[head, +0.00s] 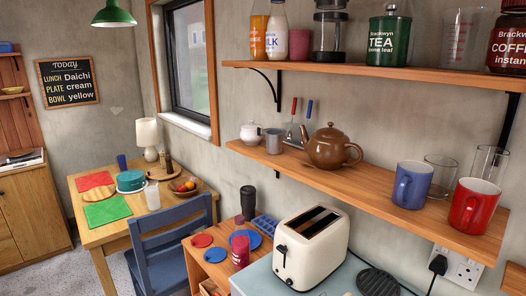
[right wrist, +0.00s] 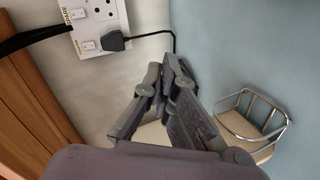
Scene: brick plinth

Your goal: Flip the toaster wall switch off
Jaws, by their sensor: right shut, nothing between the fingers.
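The cream toaster (head: 312,250) stands on the pale blue counter in the head view. A white double wall socket (head: 458,268) is on the wall at lower right, with a black plug (head: 438,264) in it. In the right wrist view the socket plate (right wrist: 97,22) is at upper left, with two small rocker switches, and a dark plug (right wrist: 114,42) sits in one outlet. My right gripper (right wrist: 167,72) is shut and empty, apart from the plate, below and right of the plug in that view. My left gripper is not seen.
A wooden shelf (head: 400,205) with a blue mug (head: 412,185), a red mug (head: 474,206) and glasses overhangs the socket. The plug's cable runs along the wall. A chrome-framed rack (right wrist: 252,125) stands on the counter at right in the wrist view.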

